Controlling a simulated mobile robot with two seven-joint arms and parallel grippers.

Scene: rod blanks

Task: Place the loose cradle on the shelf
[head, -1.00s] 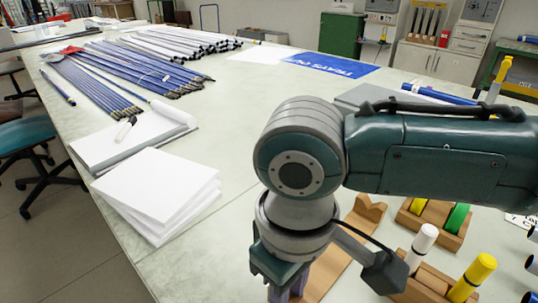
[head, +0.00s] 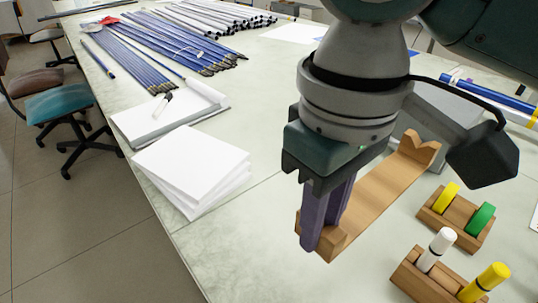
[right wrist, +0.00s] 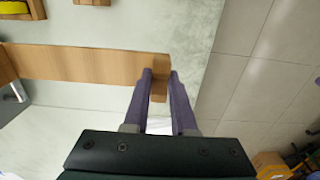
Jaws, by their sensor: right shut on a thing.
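The loose cradle is a long wooden board (head: 378,197) with a V-notched block at its far end and another end block at its near end. My right gripper (head: 323,225) points down with its purple fingers around the near end block. In the right wrist view, the fingers (right wrist: 161,85) close on that block, and the board (right wrist: 85,65) runs off to the left. I cannot tell whether the cradle touches the table or hangs just above it. A grey raised surface (head: 440,122) shows behind the cradle; I cannot tell whether it is the shelf. My left gripper is not in view.
Two wooden holders (head: 468,235) (head: 408,278) with coloured rod ends stand to the right of the cradle. A stack of white paper (head: 190,165) and a pad (head: 165,118) lie to the left. Many blue rods (head: 150,60) lie farther back. The table's left edge is near.

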